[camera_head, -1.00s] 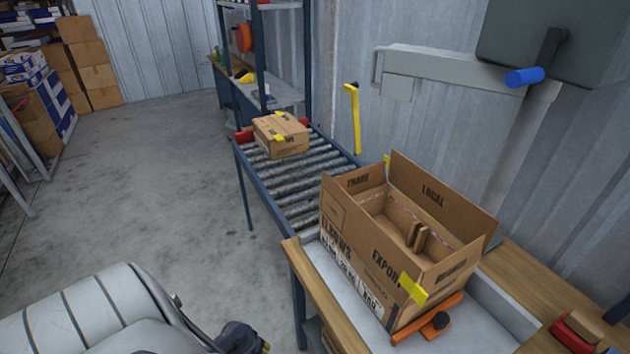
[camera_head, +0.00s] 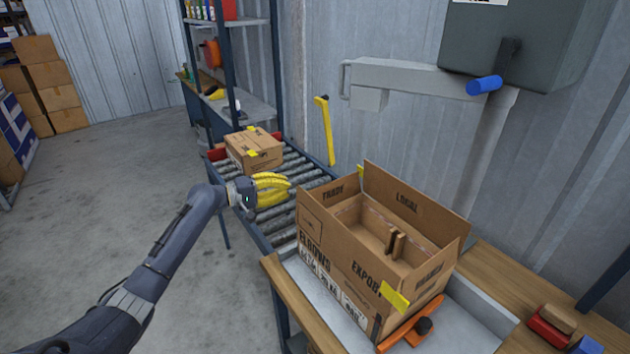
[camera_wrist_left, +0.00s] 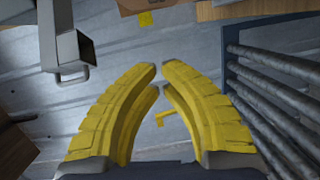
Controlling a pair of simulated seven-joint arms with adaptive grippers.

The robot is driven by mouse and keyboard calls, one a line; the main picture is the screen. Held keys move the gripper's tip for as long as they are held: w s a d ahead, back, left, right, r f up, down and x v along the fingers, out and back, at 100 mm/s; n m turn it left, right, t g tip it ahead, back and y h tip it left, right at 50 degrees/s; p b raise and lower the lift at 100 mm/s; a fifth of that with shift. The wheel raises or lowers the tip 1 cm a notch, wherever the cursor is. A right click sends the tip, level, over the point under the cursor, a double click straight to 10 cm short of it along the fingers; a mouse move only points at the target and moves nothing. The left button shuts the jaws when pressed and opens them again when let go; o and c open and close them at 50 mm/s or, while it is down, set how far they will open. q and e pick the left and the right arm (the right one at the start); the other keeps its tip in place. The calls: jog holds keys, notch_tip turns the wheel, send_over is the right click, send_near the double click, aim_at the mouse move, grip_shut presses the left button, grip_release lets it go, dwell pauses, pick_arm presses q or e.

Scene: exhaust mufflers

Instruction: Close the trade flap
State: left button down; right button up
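The cardboard carton (camera_head: 345,265) stands open-topped at the right of the head view. Its trade flap (camera_head: 336,190), marked TRADE, stands up at the far left end. The tall local flap (camera_head: 405,205) also stands up, along the back right side. My left gripper (camera_head: 290,187) is over the rollers, left of the carton and apart from it. In the left wrist view, its yellow fingers (camera_wrist_left: 160,72) lean together with only a narrow gap at the tips and nothing between them. My right gripper is not in view.
A smaller taped box (camera_head: 254,151) sits at the far end of the roller conveyor (camera_head: 280,218). A yellow post (camera_head: 325,130) rises behind the conveyor. An orange-handled tool (camera_head: 408,330) lies by the carton's near corner. A grey bracket arm (camera_head: 410,82) spans the wall behind.

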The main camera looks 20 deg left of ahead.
aim_at(333, 194)
pick_arm(q)
jog(key=w+d+r, duration=0.1)
jog(key=w+d, duration=0.1)
jog(key=d, duration=0.3)
jog(key=w+d+r, duration=0.1)
jog(key=w+d, duration=0.1)
jog(key=d, duration=0.4)
jog(key=shift+d+r+h, duration=0.3)
jog(key=shift+h, duration=0.1)
dwell(0.3)
jog(key=shift+s+d+r+m, duration=0.15)
jog(key=shift+s+d+m, duration=0.25)
jog(key=shift+m, duration=0.5)
jog(key=shift+w, duration=0.1)
